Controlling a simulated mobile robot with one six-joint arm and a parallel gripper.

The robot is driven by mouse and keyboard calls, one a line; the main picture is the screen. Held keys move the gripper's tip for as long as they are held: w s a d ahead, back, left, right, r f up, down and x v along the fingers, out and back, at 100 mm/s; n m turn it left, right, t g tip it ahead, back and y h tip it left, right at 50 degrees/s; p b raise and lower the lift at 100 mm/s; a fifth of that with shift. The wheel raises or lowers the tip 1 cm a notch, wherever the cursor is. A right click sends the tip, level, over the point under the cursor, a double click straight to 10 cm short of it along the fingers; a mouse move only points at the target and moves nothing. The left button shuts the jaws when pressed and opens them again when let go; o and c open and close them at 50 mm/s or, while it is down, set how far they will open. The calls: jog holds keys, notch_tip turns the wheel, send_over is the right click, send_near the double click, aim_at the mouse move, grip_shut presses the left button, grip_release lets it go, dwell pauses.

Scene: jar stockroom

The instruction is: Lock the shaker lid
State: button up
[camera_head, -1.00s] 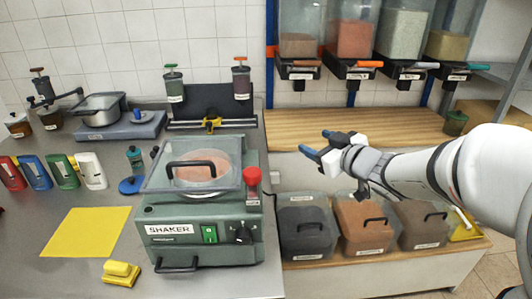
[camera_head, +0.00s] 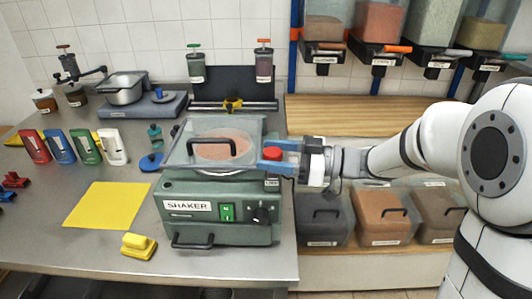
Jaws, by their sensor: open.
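The shaker (camera_head: 180,227) is a green box machine on the steel table, with a green switch and a black knob on its front. Its clear lid (camera_head: 187,150) with a black handle lies closed over a dish of reddish material (camera_head: 225,150). The red knob (camera_head: 271,154) stands at the lid's right front corner, above a small label, and is partly hidden by my gripper. My gripper (camera_head: 268,160) comes in from the right with its blue fingers open around or beside the red knob. I cannot tell whether they touch it.
A yellow sheet (camera_head: 106,205) and a yellow block (camera_head: 138,246) lie left of the shaker. Lidded bins (camera_head: 383,213) stand below the wooden shelf (camera_head: 340,117) at right. A black rack with two grinders stands behind the shaker.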

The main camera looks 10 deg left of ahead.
jog(key=shift+a, duration=1.15)
jog(key=c, duration=0.9)
jog(key=shift+d, duration=0.2)
jog(key=shift+c, duration=0.5)
jog(key=shift+s+t, duration=0.1)
jog(key=shift+t, duration=0.2)
